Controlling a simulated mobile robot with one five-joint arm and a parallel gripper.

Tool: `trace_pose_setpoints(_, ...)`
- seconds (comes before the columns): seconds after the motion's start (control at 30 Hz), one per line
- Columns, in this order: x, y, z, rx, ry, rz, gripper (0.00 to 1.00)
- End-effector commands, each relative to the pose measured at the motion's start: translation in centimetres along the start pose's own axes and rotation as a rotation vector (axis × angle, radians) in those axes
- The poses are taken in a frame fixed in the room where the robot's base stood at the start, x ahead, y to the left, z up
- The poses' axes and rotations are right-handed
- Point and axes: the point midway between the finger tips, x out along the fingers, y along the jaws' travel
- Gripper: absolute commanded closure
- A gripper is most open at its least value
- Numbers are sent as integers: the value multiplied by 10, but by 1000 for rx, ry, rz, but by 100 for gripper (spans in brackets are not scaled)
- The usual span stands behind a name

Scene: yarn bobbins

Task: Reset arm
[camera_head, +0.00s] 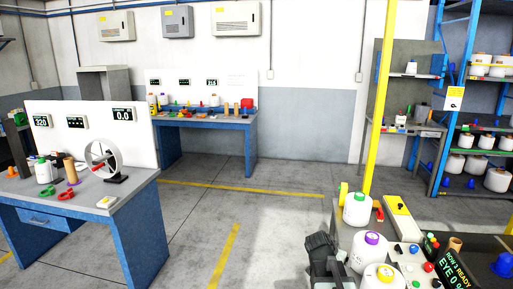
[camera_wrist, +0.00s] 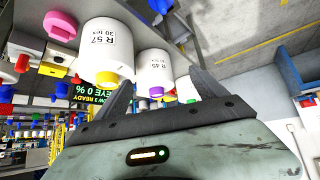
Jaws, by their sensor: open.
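My gripper (camera_head: 322,252) is at the bottom middle of the head view, just left of a bench with white yarn bobbins. In the wrist view my gripper (camera_wrist: 163,82) shows two dark fingers spread apart, with nothing held between them. A bobbin marked R 57 (camera_wrist: 106,45) and a bobbin marked R 45 (camera_wrist: 154,66) appear beyond the fingers. In the head view the nearest bobbins have a yellow top (camera_head: 383,279), a purple top (camera_head: 369,255) and a green top (camera_head: 357,212). Most of my arm is out of view.
Another workbench (camera_head: 208,122) stands at the back. A yellow post (camera_head: 380,100) and blue shelving (camera_head: 455,90) are at right. The grey floor (camera_head: 205,215) between is clear.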

Motion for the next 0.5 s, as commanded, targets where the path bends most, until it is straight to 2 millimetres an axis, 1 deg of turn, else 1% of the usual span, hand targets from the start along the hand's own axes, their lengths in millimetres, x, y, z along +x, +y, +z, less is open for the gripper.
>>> trace_pose_setpoints(0.03, -17, -21, 36, -68, -80, -32, 19)
trace_pose_setpoints(0.07, -26, -31, 58, -116, -137, -50, 19)
trace_pose_setpoints(0.1, -39, -41, 87, -182, -216, -76, 19)
trace_pose_setpoints(0.17, -59, -48, 129, -288, -344, -119, 19)
trace_pose_setpoints(0.2, -70, -45, 153, -359, -436, -151, 19)
trace_pose_setpoints(0.23, -79, -41, 168, -413, -502, -177, 19)
trace_pose_setpoints(0.3, -98, -37, 197, -539, -624, -246, 19)
trace_pose_setpoints(0.33, -104, -35, 204, -588, -660, -271, 19)
trace_pose_setpoints(0.4, -110, -32, 211, -672, -700, -301, 19)
trace_pose_setpoints(0.5, -110, -30, 211, -722, -701, -313, 19)
